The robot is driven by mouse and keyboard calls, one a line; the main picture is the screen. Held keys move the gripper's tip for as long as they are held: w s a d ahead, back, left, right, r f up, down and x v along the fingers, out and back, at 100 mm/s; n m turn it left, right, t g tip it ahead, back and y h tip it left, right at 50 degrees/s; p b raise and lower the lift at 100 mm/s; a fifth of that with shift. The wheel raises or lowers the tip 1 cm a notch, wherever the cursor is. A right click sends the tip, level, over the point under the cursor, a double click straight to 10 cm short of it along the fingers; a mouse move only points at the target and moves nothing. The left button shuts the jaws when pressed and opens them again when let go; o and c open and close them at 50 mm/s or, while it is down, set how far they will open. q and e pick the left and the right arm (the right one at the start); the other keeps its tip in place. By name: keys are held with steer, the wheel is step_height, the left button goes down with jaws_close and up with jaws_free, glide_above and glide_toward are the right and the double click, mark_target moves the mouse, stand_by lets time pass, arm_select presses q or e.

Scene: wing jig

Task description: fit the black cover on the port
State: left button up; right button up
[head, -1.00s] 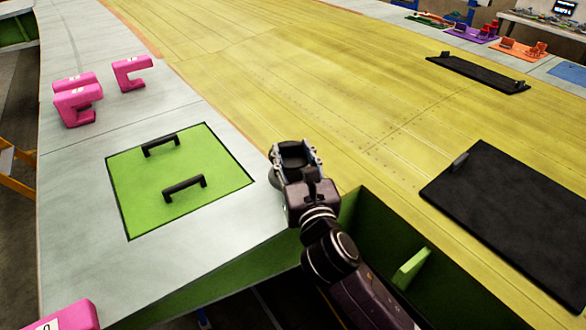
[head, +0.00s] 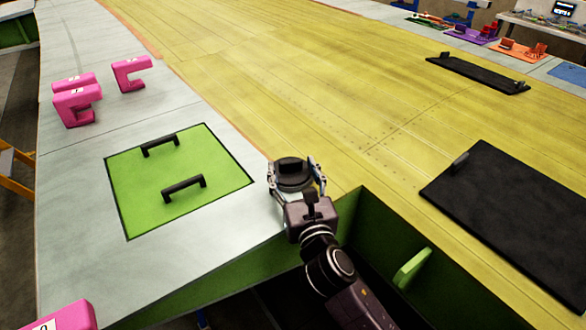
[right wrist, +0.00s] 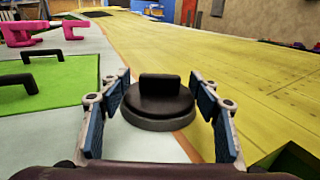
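The black cover (head: 292,178) is a round black cap with an upright tab handle. In the right wrist view the cover (right wrist: 158,104) lies level over a grey round rim (right wrist: 160,124), which appears to be the port; whether it is fully seated I cannot tell. My right gripper (head: 296,172) is open around the cover; in the right wrist view its blue-padded fingers (right wrist: 162,95) stand on both sides with visible gaps. The port's inside is hidden under the cover. My left gripper is not in view.
A green panel (head: 150,195) with two black handles lies left of the gripper. Pink clamps (head: 78,104) stand farther left. An open green-walled bay (head: 375,235) is at the right front. Black panels (head: 510,210) lie on the yellow skin at right.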

steer(key=shift+r, duration=0.2)
steer(key=shift+s+d+f, duration=0.1)
steer(key=shift+s+f, duration=0.05)
steer(key=shift+s, duration=0.2)
steer(key=b+v, duration=0.1)
steer(key=v, duration=1)
steer(key=shift+s+b, duration=0.15)
steer(key=shift+b, duration=0.25)
